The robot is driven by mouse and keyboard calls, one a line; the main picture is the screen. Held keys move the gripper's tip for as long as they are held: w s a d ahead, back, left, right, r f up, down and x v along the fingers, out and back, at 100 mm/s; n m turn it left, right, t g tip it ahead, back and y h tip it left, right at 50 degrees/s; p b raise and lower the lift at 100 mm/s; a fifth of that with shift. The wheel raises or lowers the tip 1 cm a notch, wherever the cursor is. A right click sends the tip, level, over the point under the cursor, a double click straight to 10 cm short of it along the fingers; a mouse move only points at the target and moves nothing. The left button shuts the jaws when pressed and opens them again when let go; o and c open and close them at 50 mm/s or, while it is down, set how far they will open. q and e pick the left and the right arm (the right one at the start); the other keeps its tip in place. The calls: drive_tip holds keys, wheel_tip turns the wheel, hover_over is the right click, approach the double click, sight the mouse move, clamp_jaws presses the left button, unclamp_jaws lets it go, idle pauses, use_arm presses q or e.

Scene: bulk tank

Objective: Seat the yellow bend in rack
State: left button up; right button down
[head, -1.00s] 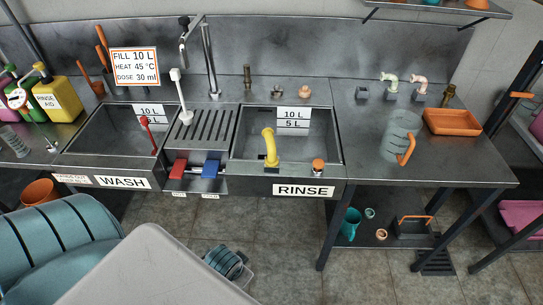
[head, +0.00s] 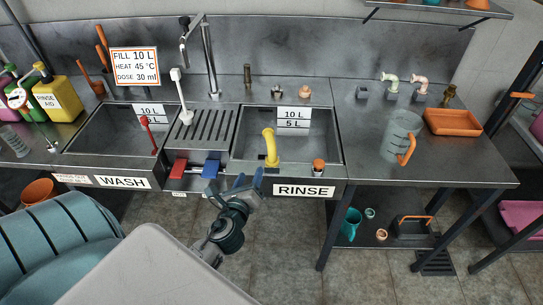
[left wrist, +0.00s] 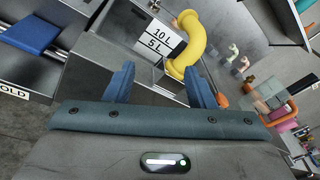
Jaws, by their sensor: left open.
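My left gripper (head: 236,184) is open and empty, in front of the sinks, left of and lower than the bend in the picture. Its two blue fingers also show in the left wrist view (left wrist: 160,86). The likely rack is a row of small grey holders (head: 362,93) on the right counter; a white bend (head: 391,82) and a pink bend (head: 419,83) stand there.
The rinse sink (head: 237,150) has a steel front with a RINSE label. Red (head: 178,169) and blue (head: 211,169) pedals jut out at left. A clear jug (head: 397,135) and orange tray (head: 452,121) occupy the right counter.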

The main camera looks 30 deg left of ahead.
sight(270, 158)
use_arm(q)
drive_tip(key=w+m, duration=0.2)
drive_tip(key=w+m+t+h+p, duration=0.1)
drive_tip(key=w+m, duration=0.1)
drive_tip(key=w, duration=0.1)
drive_tip(key=w+m+h, duration=0.1)
drive_tip(key=w+m, duration=0.2)
drive_tip(key=shift+d+t+p, duration=0.3)
drive_tip(key=shift+d+t, duration=0.05)
drive_tip(key=shift+t, duration=0.05)
drive_tip(key=p+x, duration=0.1)
drive_tip(key=x, duration=0.3)
drive_tip(key=shift+d+r, duration=0.2)
drive_tip(key=shift+w+a+f, duration=0.1)
drive_tip(key=shift+w+f, duration=0.05)
drive_tip(key=shift+w, duration=0.45)
use_arm(e)
drive_tip(key=r, duration=0.2)
drive_tip(key=shift+d+r, duration=0.2)
drive_tip(key=shift+r, duration=0.2)
use_arm(q)
drive_tip(key=shift+s, duration=0.1)
drive_tip(key=shift+c, duration=1.3)
clamp_jaws()
